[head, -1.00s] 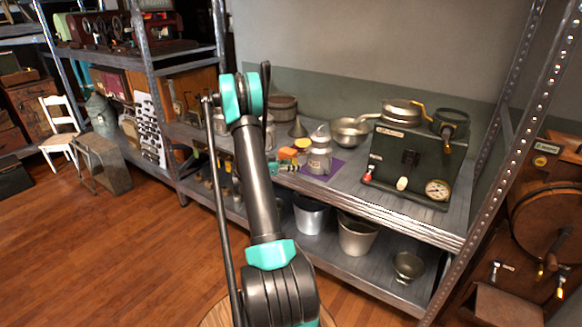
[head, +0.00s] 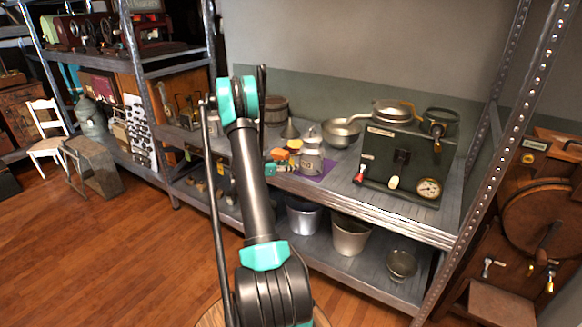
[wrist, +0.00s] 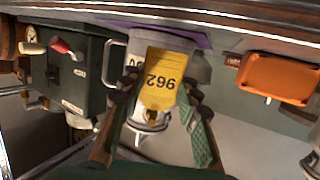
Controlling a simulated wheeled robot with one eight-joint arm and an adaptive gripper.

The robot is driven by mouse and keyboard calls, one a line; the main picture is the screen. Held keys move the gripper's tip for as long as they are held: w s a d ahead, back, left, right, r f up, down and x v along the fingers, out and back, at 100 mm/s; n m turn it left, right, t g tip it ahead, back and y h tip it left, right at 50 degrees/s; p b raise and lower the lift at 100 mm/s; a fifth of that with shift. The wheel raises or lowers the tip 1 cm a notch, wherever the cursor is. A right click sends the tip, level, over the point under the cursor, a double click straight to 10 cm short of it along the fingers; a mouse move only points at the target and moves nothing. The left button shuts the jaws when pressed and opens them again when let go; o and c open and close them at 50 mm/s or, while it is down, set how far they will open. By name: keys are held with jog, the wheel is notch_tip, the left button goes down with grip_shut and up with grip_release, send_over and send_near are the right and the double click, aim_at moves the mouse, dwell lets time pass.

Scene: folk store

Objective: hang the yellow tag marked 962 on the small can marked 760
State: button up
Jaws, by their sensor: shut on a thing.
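The yellow tag (wrist: 163,82) marked 962 is in the wrist view, its number upside down. My gripper (wrist: 155,98) has a finger on either side of it and is shut on it. Behind the tag is a small grey metal can (wrist: 136,55), upside down in this view and partly covered by the tag. Only the end of its number, apparently 60, shows. I cannot tell whether the tag touches the can. In the head view the can (head: 311,158) stands upright on the shelf; the tag cannot be made out there.
A purple mat (head: 324,172) lies under the can. An orange object (wrist: 277,78) is beside it. A dark green gauge box (head: 407,160) and a metal pan (head: 340,133) stand nearby. Buckets (head: 350,235) are on the lower shelf. A metal shelf post (head: 490,150) rises at right.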

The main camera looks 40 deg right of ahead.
jog(key=o, duration=1.2)
jog(key=shift+o, duration=0.2)
jog(key=v, duration=1.2)
